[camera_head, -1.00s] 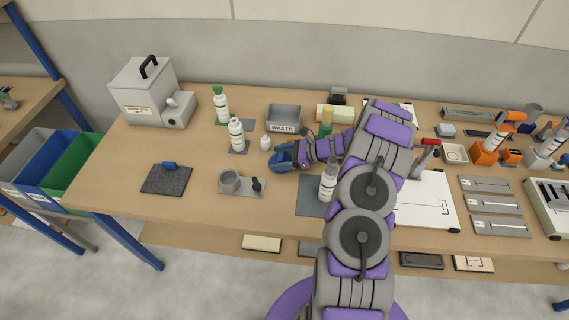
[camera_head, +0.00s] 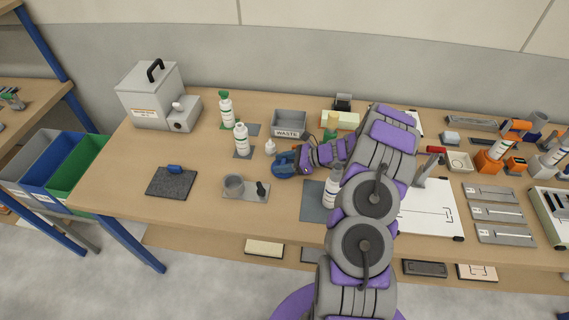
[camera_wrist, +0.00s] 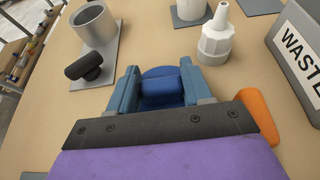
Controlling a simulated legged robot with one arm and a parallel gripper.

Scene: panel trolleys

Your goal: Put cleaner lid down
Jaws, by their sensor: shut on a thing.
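My gripper (camera_head: 285,163) is low over the middle of the bench. In the wrist view its two blue-grey fingers (camera_wrist: 160,92) are shut on a dark blue rounded cap, the cleaner lid (camera_wrist: 160,76). The lid's underside is hidden, so I cannot tell whether it touches the bench top. A white bottle (camera_head: 331,190) stands on a grey mat (camera_head: 313,203), partly behind my arm; its top is hard to make out.
A small white nozzle bottle (camera_wrist: 216,40) stands just beyond the fingers. The grey WASTE bin (camera_head: 289,124) is behind it. A grey cup (camera_head: 234,185) and a black-knobbed tool (camera_head: 261,188) sit on a plate to the left. Bare bench lies between.

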